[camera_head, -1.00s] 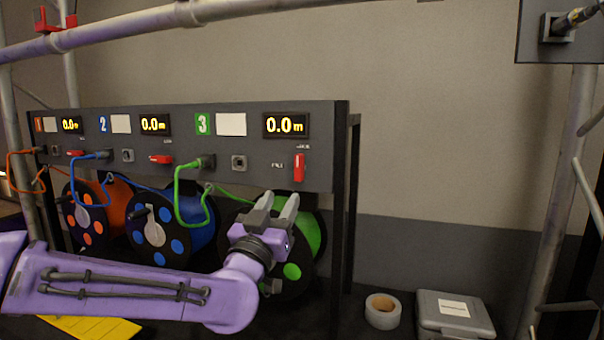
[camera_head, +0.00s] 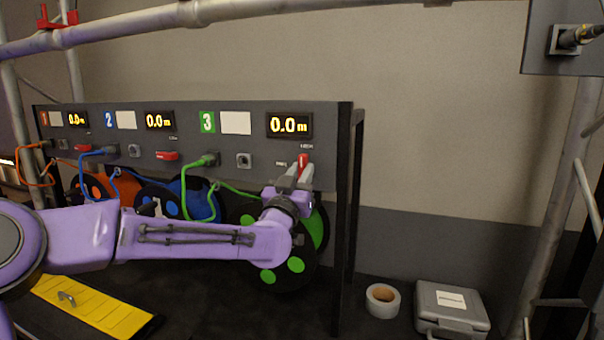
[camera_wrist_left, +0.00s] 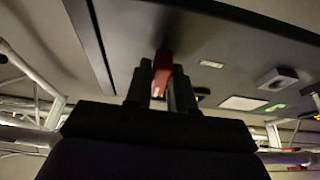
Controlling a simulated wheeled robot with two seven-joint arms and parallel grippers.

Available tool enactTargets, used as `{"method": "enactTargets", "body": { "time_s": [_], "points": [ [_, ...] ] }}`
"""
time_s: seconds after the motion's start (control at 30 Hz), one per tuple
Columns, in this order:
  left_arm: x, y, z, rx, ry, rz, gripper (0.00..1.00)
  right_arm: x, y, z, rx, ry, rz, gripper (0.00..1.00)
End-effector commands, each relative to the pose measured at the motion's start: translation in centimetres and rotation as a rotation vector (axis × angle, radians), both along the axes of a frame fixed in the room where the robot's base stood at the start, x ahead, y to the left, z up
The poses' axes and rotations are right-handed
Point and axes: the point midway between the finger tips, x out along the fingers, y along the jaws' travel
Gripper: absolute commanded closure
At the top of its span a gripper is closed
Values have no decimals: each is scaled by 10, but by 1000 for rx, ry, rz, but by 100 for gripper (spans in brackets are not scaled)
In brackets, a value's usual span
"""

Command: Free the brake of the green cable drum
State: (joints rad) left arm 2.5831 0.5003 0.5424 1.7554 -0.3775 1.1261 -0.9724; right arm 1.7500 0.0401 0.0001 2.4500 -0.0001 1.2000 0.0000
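The green cable drum (camera_head: 296,265), the one under number 3, sits at the right end of the rack, partly hidden behind my left arm. Its red brake lever (camera_head: 303,160) stands upright on the panel below the third display. My left gripper (camera_head: 298,177) is at this lever, with a finger on each side of it. The left wrist view shows the red lever (camera_wrist_left: 162,68) between the two dark fingertips; I cannot tell whether they press on it. My right gripper is not in view.
Red levers of the blue (camera_head: 167,156) and orange drums lie sideways on the same panel (camera_head: 342,130). A green cable (camera_head: 186,190) hangs left of my gripper. A tape roll (camera_head: 382,301) and a grey case (camera_head: 450,308) stand at the lower right.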

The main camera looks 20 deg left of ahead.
Motion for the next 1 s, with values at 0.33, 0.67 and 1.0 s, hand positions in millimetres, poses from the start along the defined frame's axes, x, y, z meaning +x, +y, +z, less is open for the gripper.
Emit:
{"method": "enactTargets", "body": {
  "time_s": [0.33,0.67,1.0],
  "points": [
    [0,-1,0,-17,0,-1,100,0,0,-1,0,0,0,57],
    [-1,-1,-1,-190,4,1,100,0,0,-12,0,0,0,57],
    [-1,-2,1,-507,14,0,100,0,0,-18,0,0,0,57]
  ]
}}
